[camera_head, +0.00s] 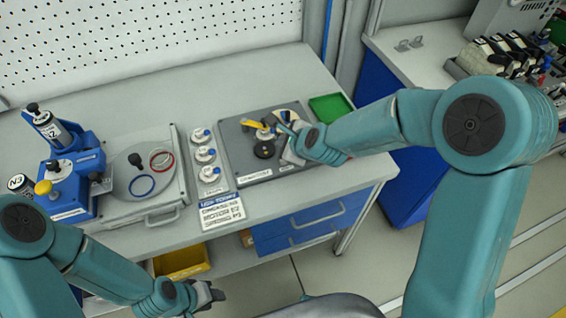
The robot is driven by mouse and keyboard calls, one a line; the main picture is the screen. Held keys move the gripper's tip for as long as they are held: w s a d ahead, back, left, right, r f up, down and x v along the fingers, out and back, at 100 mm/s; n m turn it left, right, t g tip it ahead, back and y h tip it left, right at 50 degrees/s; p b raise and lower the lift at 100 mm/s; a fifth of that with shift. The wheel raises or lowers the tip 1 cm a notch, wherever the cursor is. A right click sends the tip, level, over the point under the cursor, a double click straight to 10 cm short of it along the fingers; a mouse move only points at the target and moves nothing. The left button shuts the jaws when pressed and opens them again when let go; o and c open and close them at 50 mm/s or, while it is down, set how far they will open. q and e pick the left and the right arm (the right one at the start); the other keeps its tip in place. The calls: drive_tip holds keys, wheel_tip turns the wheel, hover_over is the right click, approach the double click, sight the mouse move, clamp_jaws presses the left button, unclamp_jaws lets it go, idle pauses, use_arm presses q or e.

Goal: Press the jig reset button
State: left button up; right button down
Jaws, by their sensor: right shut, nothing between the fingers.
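A dark grey jig plate (239,165) lies on the bench, with a yellow part (250,123) and a round black knob-like piece (264,150) on it. My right gripper (286,128) is shut and empty over the right side of this plate, close to these parts. Whether it touches anything is unclear, and my wrist hides part of the plate. A yellow button-like knob (42,187) sits on a blue fixture (70,190) at the left. The labels are too small to read, so which piece is the reset button is unclear. My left gripper (212,294) is low, in front of the bench.
A grey tray (125,205) with red and blue rings stands beside the blue fixture. Several white holders (203,155) stand in a row left of the plate. A green tray (330,107) is behind my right wrist. A yellow bin (181,262) is below the bench top.

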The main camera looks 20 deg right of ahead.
sight(285, 163)
wheel_tip(285, 163, down, 3)
drive_tip(key=shift+s+d+b, duration=0.1)
drive_tip(key=shift+b, duration=0.95)
drive_tip(key=shift+f+b, duration=0.25)
drive_tip(key=shift+b, duration=0.1)
drive_tip(key=shift+f, duration=0.15)
idle(0.6)
drive_tip(key=shift+f+b, duration=0.35)
drive_tip(key=shift+b, duration=0.25)
